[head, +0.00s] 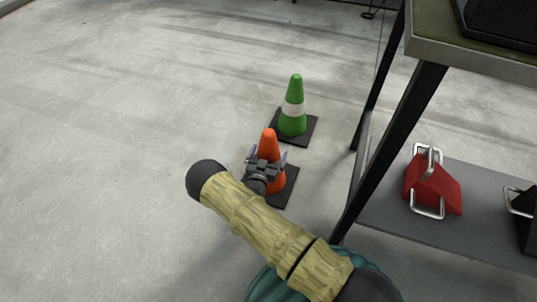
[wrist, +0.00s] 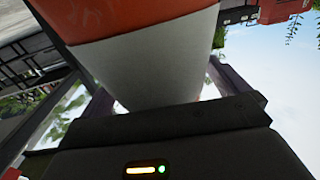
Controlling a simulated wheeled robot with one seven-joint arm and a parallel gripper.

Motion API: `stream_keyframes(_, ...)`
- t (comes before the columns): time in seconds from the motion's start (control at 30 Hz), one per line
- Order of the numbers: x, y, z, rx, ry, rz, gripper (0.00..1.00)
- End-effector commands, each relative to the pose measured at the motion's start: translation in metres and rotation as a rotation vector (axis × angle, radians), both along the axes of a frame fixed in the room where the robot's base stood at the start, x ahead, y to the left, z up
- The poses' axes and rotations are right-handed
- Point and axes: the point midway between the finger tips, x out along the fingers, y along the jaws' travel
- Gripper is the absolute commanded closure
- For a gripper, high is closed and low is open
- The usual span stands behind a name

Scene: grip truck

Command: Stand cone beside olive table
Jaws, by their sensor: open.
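An orange cone (head: 268,138) with a dark square base stands upright on the concrete floor, left of the olive-topped table (head: 433,22). My gripper (head: 267,156) is open at the orange cone, with a finger on either side of it, and hides part of its middle. In the wrist view the orange cone (wrist: 145,65), with its white band, fills the space between the fingers. I cannot tell whether they touch it. A green cone (head: 292,122) with a white band stands upright just behind, also left of the table.
The table has dark legs and a grey lower shelf (head: 385,205) close to the right of the cones. A red weight (head: 432,188) with metal handles and a black object (head: 526,210) sit on that shelf. The floor to the left is clear.

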Motion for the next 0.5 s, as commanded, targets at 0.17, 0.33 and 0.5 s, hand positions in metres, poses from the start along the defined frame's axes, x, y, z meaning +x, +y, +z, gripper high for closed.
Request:
stream_keyframes(0.17,-0.010,0.004,0.002,0.000,0.000,0.001,0.00)
stream_keyframes(0.33,-0.037,0.013,0.004,0.000,0.003,0.002,0.00)
stream_keyframes(0.5,-0.069,0.024,0.004,-0.001,0.003,0.003,0.00)
